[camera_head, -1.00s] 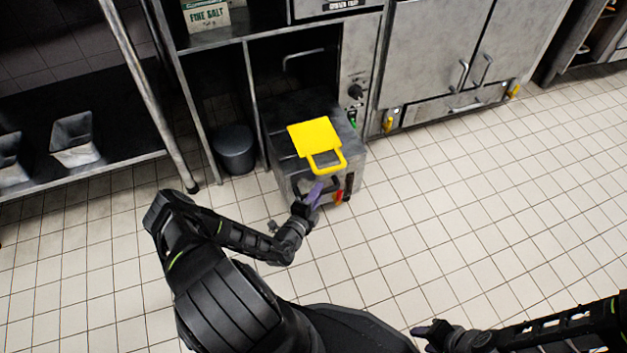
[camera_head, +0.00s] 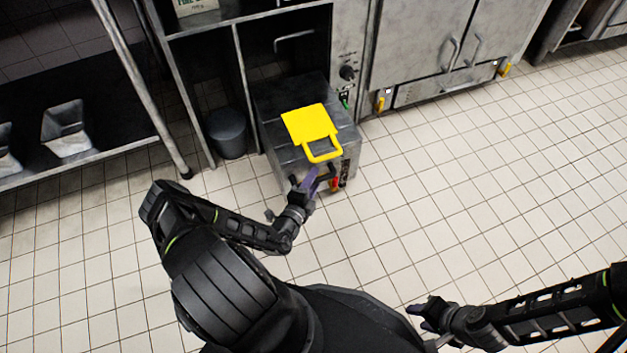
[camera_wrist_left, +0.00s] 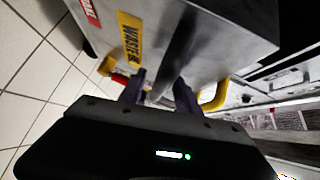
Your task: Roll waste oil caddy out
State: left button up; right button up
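The waste oil caddy (camera_head: 290,105) is a grey metal box, partly inside the bay under the counter. A flat yellow piece with a loop handle (camera_head: 312,125) lies on its top. In the left wrist view its front carries a yellow WASTE label (camera_wrist_left: 130,39). My left gripper (camera_head: 312,180) is at the caddy's front; in the left wrist view its two fingers (camera_wrist_left: 160,86) stand on either side of a dark bar. They appear shut on this handle, though the contact is partly hidden. My right gripper (camera_head: 420,308) is low at right, away from the caddy, seemingly empty.
A dark round bin (camera_head: 228,133) stands left of the caddy. A shelf leg (camera_head: 140,85) stands further left, and a metal oven cabinet (camera_head: 415,50) stands right. The tiled floor (camera_head: 440,200) in front and to the right is clear.

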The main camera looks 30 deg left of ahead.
pick_arm(q)
jog(key=shift+s, duration=0.1)
jog(key=p+v, duration=0.2)
jog(key=v, duration=0.5)
jog(key=shift+s, duration=0.35)
jog(key=shift+r, duration=0.1)
